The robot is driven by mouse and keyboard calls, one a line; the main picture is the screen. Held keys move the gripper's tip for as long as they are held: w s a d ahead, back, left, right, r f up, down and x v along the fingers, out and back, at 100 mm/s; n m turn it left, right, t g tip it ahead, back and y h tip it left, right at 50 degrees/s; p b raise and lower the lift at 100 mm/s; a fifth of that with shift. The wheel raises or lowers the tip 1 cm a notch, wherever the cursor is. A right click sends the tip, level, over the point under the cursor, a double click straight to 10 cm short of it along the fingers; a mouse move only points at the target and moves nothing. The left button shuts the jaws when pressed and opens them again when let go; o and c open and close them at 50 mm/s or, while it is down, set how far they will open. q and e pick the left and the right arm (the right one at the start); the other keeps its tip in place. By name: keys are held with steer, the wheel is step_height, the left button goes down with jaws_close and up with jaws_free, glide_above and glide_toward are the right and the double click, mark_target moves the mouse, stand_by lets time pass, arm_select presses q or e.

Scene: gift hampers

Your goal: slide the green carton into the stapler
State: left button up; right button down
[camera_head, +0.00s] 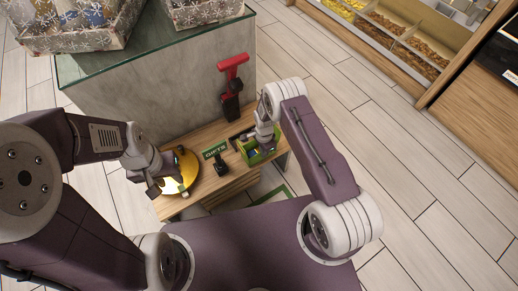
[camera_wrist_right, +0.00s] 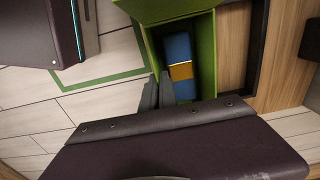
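The green carton (camera_head: 262,157) stands on the low wooden shelf, open at the top. In the right wrist view the carton (camera_wrist_right: 204,50) holds a blue item with a gold band. My right gripper (camera_head: 264,143) is at the carton; in the wrist view its dark fingers (camera_wrist_right: 158,90) are close together, one on each side of the carton's near wall. A red and black upright device (camera_head: 232,88), probably the stapler, stands behind the carton, apart from it. My left gripper (camera_head: 168,192) has its fingers apart over a round gold object (camera_head: 181,172).
A small green "GIFTS" sign (camera_head: 215,152) on a black stand is between the gold object and the carton. A grey counter (camera_head: 155,85) with patterned boxes (camera_head: 85,30) rises behind. Food bins (camera_head: 385,25) are at the upper right.

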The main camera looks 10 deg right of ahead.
stand_by(0.5)
steer(key=shift+w+a+f+b, duration=0.1)
steer(key=shift+w+f+b, duration=0.05)
steer(key=shift+w+b, duration=0.15)
steer(key=shift+w+a+b, duration=0.2)
steer(key=shift+w+b, duration=0.35)
steer(key=shift+b, duration=0.1)
steer(key=shift+w+a+b, duration=0.2)
steer(key=shift+w+b, duration=0.3)
steer(key=shift+b, duration=0.15)
steer(key=shift+w+a, duration=0.1)
steer(key=shift+w, duration=0.2)
steer(key=shift+w+a+b, duration=0.1)
steer(key=shift+w+b, duration=0.25)
steer(key=shift+b, duration=0.35)
steer(key=shift+w+a+b, duration=0.2)
steer(key=shift+w+b, duration=0.35)
steer(key=shift+b, duration=0.2)
steer(key=shift+w+a+b, duration=0.2)
steer(key=shift+w+b, duration=0.3)
steer(key=shift+b, duration=0.2)
steer(key=shift+w+a, duration=0.1)
steer(key=shift+w, duration=0.15)
